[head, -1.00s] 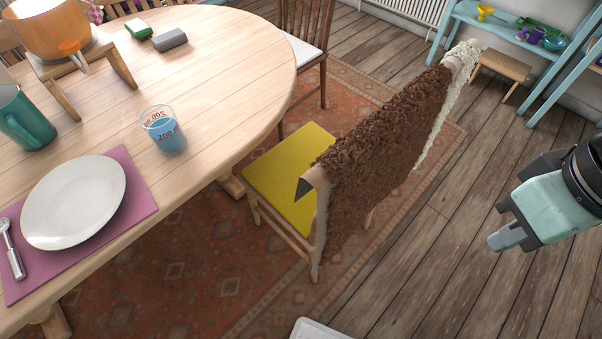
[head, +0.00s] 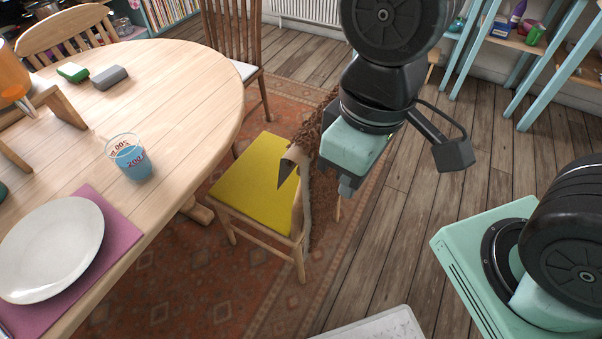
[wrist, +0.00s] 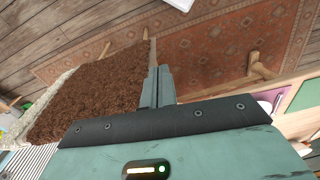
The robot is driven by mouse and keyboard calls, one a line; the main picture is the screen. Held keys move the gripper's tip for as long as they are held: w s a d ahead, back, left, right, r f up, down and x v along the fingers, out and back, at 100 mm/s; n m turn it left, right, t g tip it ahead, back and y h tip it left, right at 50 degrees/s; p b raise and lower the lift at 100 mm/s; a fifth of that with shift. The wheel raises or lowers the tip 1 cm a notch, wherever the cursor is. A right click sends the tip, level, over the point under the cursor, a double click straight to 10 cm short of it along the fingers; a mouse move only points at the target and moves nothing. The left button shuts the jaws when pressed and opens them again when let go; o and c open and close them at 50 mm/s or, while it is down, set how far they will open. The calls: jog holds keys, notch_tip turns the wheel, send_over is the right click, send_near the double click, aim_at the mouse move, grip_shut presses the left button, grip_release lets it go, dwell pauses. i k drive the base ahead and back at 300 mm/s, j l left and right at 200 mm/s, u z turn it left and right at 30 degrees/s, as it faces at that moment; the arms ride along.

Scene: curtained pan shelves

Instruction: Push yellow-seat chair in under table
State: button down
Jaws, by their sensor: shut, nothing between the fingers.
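The yellow-seat chair (head: 252,178) stands at the right side of the wooden table (head: 190,85), its seat facing the table and its front edge close to the tabletop rim. A brown shaggy throw (head: 325,225) hangs over its backrest. My gripper (head: 346,190) is shut and empty, just right of the backrest, and my arm hides part of the throw. In the wrist view the shut fingers (wrist: 157,85) point past the right edge of the brown throw (wrist: 95,95). I cannot tell whether they touch the chair.
A white plate (head: 50,250) on a purple mat (head: 112,235) and a measuring cup (head: 129,157) stand on the table. A white-seat chair (head: 243,70) is behind. A patterned rug (head: 190,270) lies beneath.

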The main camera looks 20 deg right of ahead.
aim_at(277, 187)
jog(key=i+l, duration=0.4)
jog(key=u, duration=1.95)
